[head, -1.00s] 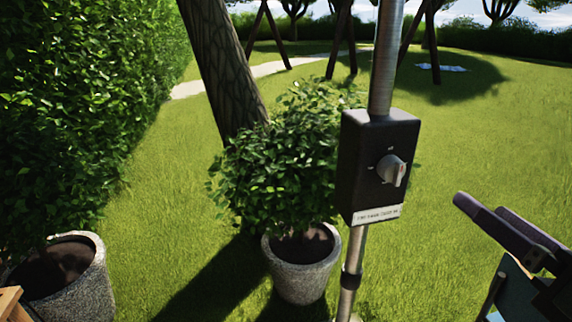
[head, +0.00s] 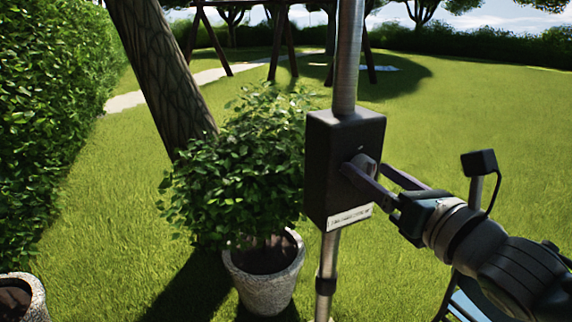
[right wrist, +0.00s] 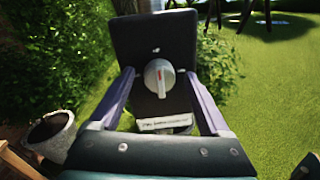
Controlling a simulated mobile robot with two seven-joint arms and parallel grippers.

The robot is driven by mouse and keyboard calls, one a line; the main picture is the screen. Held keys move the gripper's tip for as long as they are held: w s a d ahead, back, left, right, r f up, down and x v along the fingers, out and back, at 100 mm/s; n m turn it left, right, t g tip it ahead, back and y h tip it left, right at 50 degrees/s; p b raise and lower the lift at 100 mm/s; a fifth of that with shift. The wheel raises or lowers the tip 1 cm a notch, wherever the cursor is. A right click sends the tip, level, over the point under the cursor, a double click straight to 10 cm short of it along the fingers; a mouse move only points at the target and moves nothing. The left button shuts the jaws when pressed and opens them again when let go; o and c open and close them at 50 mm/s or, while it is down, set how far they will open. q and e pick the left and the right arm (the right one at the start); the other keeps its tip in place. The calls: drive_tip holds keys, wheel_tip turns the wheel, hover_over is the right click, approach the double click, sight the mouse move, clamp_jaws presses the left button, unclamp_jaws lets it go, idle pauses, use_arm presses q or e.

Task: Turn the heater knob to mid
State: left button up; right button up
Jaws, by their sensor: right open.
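The heater knob (head: 364,164) is a grey dial on the front of a black control box (head: 330,170) fixed to a metal pole. In the right wrist view the knob (right wrist: 159,78) shows whole, with a red mark near the top of its upright ridge. My right gripper (head: 370,176) is in front of the box, and its fingers partly hide the knob in the head view. In the right wrist view the open fingers (right wrist: 160,84) stand on either side of the knob, with gaps between. My left gripper is not in view.
The metal pole (head: 348,60) runs above and below the box. A potted bush (head: 235,180) stands just left of it, with a leaning tree trunk (head: 160,75) behind. A hedge (head: 45,110) lines the left. Open lawn (head: 480,100) lies to the right.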

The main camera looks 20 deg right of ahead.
drive_tip(key=shift+w, duration=0.15)
drive_tip(key=shift+c, duration=0.3)
clamp_jaws()
idle(0.3)
